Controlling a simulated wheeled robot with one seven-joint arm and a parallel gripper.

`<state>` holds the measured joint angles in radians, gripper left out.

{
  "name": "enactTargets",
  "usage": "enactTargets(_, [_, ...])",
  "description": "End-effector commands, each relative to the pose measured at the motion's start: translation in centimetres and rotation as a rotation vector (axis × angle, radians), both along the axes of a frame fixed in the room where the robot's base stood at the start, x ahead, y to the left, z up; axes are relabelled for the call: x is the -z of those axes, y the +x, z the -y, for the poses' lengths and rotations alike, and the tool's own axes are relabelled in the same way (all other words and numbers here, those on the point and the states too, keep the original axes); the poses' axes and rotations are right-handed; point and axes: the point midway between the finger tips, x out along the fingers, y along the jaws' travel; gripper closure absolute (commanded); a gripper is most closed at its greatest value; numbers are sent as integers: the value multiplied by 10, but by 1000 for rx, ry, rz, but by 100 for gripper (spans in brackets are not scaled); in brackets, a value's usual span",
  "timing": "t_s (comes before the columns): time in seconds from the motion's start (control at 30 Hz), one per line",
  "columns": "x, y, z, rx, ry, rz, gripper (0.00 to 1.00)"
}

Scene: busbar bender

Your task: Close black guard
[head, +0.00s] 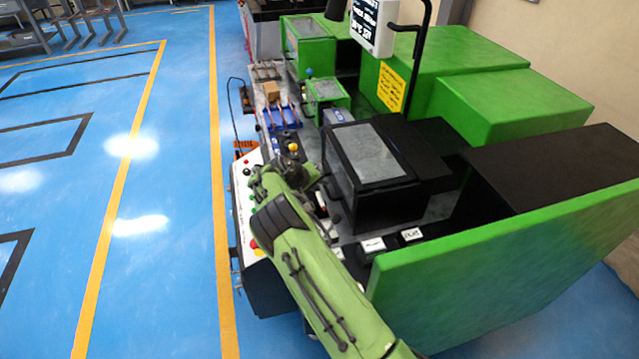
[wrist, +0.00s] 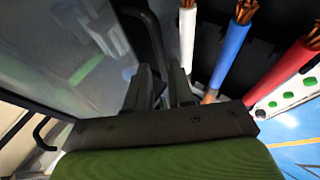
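The black guard (head: 352,190) is a dark box-shaped cover with a clear grey window on top, in the middle of the machine in the head view. In the wrist view its clear panel (wrist: 65,50) fills the upper left, with a curved black bar (wrist: 147,35) along its edge. My gripper (head: 312,172) is at the guard's left side in the head view. In the wrist view the two dark fingers of my gripper (wrist: 162,75) stand close together with a narrow gap, at the lower end of the black bar. Whether they hold the bar is unclear, dark on dark.
White (wrist: 187,45), blue (wrist: 230,50) and red (wrist: 285,72) cables with bare copper ends are close to the right of the fingers. A control panel with coloured buttons (head: 247,195) lies left of my arm. Green housings (head: 510,105) stand behind. The blue floor at left is clear.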

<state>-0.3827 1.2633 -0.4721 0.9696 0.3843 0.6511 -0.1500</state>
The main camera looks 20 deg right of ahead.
Motion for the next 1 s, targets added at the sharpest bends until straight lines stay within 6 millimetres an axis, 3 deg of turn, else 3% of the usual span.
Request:
enactTargets(0.27, [-5,-3,-3,2,-2,1,78])
enactTargets(0.7, [-86,-46,-73,-1,-1,2,78])
enactTargets(1.0, [-111,-61,-94,2,-2,-1,78])
